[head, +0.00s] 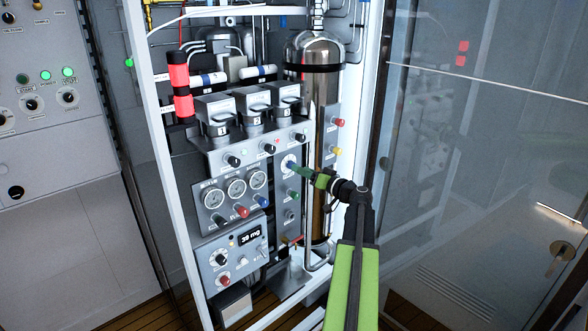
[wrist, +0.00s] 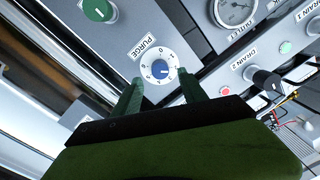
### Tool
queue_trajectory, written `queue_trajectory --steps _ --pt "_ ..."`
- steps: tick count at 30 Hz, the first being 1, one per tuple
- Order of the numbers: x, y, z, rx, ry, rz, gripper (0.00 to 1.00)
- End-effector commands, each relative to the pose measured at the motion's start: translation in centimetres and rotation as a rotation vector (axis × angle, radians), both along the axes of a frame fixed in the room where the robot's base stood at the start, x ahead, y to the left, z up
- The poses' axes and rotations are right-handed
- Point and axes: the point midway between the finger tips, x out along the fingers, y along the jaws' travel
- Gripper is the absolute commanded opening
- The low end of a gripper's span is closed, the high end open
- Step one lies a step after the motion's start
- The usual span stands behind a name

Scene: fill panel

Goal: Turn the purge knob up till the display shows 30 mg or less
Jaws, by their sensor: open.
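The purge knob (wrist: 159,70) is a small blue knob on a round white dial, beside a PURGE label (wrist: 145,41), in the wrist view. In the head view the white dial (head: 289,164) shows on the grey panel, just left of my gripper. My gripper (wrist: 157,80) is open, with its two green fingers on either side of the dial and nothing between them; whether they touch the knob I cannot tell. In the head view my gripper (head: 297,169) reaches in from the right. The display (head: 250,236) reads what looks like 39 mg.
A green knob (wrist: 97,10) sits up and left of the dial, with a black drain knob (wrist: 263,77) to its right. Several gauges (head: 236,187) are on the panel at left. A tall metal cylinder (head: 322,110) stands close behind my gripper. A white frame post (head: 363,90) stands right of it.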

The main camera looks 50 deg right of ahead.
Motion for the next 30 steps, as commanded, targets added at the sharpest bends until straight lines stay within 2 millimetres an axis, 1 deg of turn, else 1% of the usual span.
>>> queue_trajectory --steps 1,3,6,10,17,20,29,30 --pt "1.3 -0.2 0.0 0.0 0.0 0.002 0.5" --pt "2.4 -0.2 0.0 0.0 0.0 0.001 0.5" --pt "3.6 -0.2 0.0 0.0 0.0 0.001 0.5" --pt "4.3 -0.2 0.0 0.0 0.0 -0.001 0.5" --pt "4.3 -0.2 0.0 0.0 0.0 -0.001 0.5" --pt "4.3 -0.2 0.0 0.0 0.0 -0.001 0.39" --pt "4.3 -0.2 0.0 0.0 0.0 -0.001 0.0" --pt "4.3 -0.2 0.0 0.0 0.0 -0.001 0.0"
